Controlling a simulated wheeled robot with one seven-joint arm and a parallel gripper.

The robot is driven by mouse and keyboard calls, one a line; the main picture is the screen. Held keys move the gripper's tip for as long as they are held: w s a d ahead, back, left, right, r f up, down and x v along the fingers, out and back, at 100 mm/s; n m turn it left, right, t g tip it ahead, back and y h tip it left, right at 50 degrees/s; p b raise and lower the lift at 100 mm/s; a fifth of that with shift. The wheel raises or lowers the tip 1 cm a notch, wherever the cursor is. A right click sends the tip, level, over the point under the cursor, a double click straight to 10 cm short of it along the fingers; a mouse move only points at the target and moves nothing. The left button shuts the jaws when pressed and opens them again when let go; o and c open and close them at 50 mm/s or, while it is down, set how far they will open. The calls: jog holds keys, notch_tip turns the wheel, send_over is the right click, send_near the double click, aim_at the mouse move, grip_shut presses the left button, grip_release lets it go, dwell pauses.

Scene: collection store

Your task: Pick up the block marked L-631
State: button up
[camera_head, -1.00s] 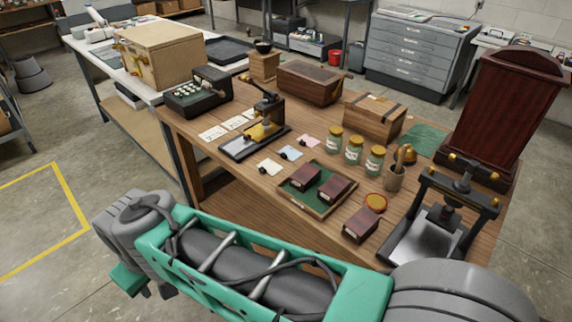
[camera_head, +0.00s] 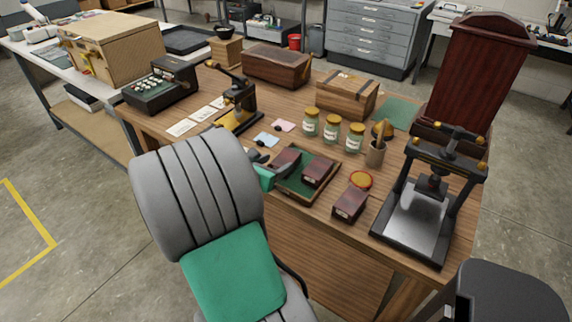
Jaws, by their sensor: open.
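Three dark red-brown blocks with small pale labels are in view, and I cannot read any marking. The left block (camera_head: 287,159) and the right block (camera_head: 318,170) lie in a green-lined wooden tray (camera_head: 297,185). The third block (camera_head: 350,204) lies on the bare tabletop to the right of the tray, near the front edge. My gripper (camera_head: 262,168) shows only in part, as a green and grey piece at the tray's left side, close to the left block. My own arm hides the rest of it. No block is seen lifted.
A black press (camera_head: 420,205) stands right of the loose block. Cards, a stamping device (camera_head: 237,103) and wooden boxes fill the back and left.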

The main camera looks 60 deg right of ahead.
aim_at(286, 157)
jog(key=x, duration=0.7)
jog(key=shift+w+d+f, duration=0.1)
jog(key=shift+d+f, duration=0.05)
jog(key=shift+f, duration=0.1)
jog(key=shift+c, duration=0.6)
jog(key=shift+r, duration=0.1)
jog(key=c, duration=1)
